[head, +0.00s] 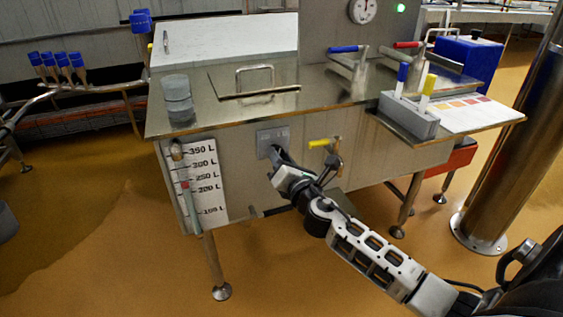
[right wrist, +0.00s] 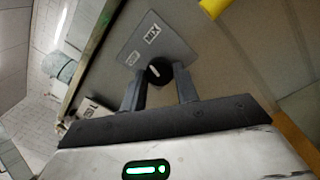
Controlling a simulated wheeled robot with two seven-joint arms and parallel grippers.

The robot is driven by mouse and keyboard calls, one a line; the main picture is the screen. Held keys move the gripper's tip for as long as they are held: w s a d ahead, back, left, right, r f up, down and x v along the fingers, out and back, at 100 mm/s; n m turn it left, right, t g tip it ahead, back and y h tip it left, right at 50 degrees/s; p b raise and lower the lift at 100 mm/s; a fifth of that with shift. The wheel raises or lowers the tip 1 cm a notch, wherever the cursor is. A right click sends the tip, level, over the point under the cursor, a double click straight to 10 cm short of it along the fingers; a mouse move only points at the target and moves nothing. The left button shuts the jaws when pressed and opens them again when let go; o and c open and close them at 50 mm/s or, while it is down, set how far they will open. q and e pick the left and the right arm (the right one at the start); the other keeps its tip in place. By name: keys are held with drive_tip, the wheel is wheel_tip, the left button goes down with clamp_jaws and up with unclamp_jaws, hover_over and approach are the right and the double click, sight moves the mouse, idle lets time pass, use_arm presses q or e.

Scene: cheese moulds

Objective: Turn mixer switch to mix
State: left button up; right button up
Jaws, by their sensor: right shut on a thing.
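The mixer switch is a round black knob (right wrist: 159,71) with a short white mark, on a grey plate (right wrist: 176,38) with two small labels. One label reads MIX; the other is too small to read surely. In the head view the plate (head: 272,136) sits on the front of the steel vat, right of the litre scale. My right gripper (right wrist: 158,84) is shut on the knob, one finger on each side. In the head view the right gripper (head: 278,155) reaches the plate and hides the knob. I cannot tell which label the mark points at. My left gripper is not in view.
A yellow-handled valve (head: 319,143) sticks out close to the right of my gripper. The litre scale (head: 205,180) is on the left of the vat front. A grey holder (head: 408,118) with blue and yellow handled tools hangs at the right. Open floor lies in front.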

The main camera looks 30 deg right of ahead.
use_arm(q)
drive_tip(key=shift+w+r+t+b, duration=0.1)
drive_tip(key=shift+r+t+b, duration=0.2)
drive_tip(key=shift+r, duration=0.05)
use_arm(e)
drive_tip(key=m, duration=0.3)
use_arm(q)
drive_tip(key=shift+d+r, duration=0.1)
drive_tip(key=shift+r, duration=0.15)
use_arm(e)
drive_tip(key=shift+m, duration=0.3)
drive_tip(key=o, duration=1)
drive_tip(key=shift+c, duration=0.2)
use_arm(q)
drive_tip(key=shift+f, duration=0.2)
